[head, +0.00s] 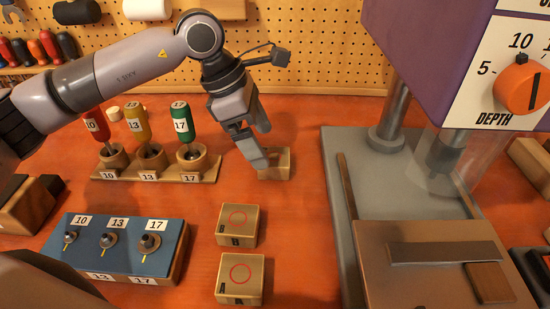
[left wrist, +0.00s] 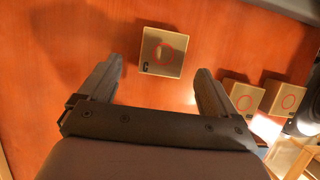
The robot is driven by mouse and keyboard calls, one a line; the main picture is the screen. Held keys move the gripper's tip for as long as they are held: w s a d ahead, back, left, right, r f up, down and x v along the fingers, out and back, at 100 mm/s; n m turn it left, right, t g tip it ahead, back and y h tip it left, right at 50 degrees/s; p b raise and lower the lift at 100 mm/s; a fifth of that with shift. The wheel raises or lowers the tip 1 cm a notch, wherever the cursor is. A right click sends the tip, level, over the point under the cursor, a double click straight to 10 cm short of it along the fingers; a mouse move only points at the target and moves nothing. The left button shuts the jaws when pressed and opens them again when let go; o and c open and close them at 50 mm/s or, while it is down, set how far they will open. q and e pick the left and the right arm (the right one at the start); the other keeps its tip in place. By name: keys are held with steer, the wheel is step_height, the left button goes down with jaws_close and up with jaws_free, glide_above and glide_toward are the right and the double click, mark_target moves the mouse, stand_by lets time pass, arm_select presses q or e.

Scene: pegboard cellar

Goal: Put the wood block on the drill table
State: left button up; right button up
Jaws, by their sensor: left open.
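Three wood blocks with red circles lie on the orange bench. Block C (head: 275,164) is partly hidden behind my left gripper (head: 262,147) in the head view. Block B (head: 237,225) and block A (head: 240,279) lie nearer the front. In the left wrist view, block C (left wrist: 164,52) shows just beyond and between the open fingers (left wrist: 158,68), with nothing held. The grey drill table (head: 345,205) stands on the right, with a brown board and wooden strips on it. My right gripper is not in view.
A rack (head: 155,174) of red, yellow and green handled tools stands left of block C. A blue socket board (head: 125,243) lies at front left. The purple drill head (head: 425,60) with a clear guard hangs over the drill table. Bench between blocks and drill table is clear.

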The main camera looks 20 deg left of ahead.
mark_target(272, 156)
arm_select(q)
steer(key=x, duration=0.4)
steer(key=shift+d, duration=0.35)
steer(key=c, duration=1.2)
steer(key=shift+o, duration=0.2)
steer(key=shift+r, duration=0.1)
step_height(272, 156, up, 20)
